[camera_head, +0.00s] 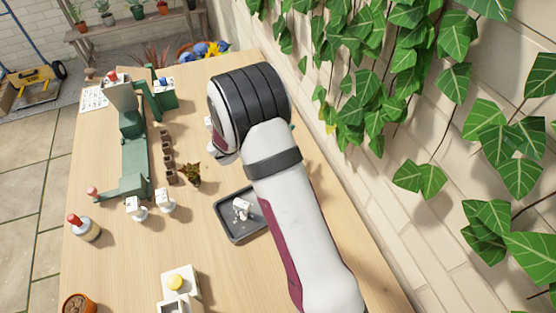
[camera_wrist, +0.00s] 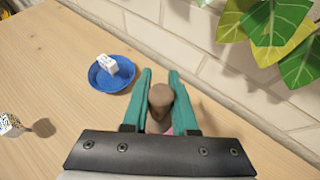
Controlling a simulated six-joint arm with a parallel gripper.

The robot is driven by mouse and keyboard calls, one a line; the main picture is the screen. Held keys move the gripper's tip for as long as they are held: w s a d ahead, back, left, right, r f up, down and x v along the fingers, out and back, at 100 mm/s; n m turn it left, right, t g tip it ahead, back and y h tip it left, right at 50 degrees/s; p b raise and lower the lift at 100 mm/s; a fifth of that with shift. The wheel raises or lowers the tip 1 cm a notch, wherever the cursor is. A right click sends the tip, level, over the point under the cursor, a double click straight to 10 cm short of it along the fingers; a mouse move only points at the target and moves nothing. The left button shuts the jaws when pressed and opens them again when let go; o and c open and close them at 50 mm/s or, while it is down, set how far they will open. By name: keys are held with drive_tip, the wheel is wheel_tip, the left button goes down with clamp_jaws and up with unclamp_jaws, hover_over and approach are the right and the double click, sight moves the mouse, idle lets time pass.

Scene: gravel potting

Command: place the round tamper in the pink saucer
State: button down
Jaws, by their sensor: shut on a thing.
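In the wrist view my gripper (camera_wrist: 160,80) has its two teal fingers on either side of a brown, round-topped tamper (camera_wrist: 160,97) and is shut on it. The tamper's lower part is hidden by its own top and my gripper. A small patch of pink, likely the pink saucer (camera_wrist: 155,127), shows just below the tamper, between the fingers. I cannot tell whether the tamper touches it. In the head view my arm hides the gripper, the tamper and the pink saucer.
A blue saucer (camera_wrist: 97,84) holding a white block (camera_wrist: 107,64) is left of my gripper. A dark tray (camera_head: 229,236) with a white piece lies beside my arm. A green press (camera_head: 134,150) stands left. A brick wall with ivy (camera_head: 425,180) borders the table's right.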

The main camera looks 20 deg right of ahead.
drive_tip(key=f, duration=0.9)
drive_tip(key=shift+d+f, duration=0.2)
drive_tip(key=shift+f, duration=0.2)
drive_tip(key=c, duration=0.7)
unclamp_jaws()
drive_tip(key=shift+f, duration=0.15)
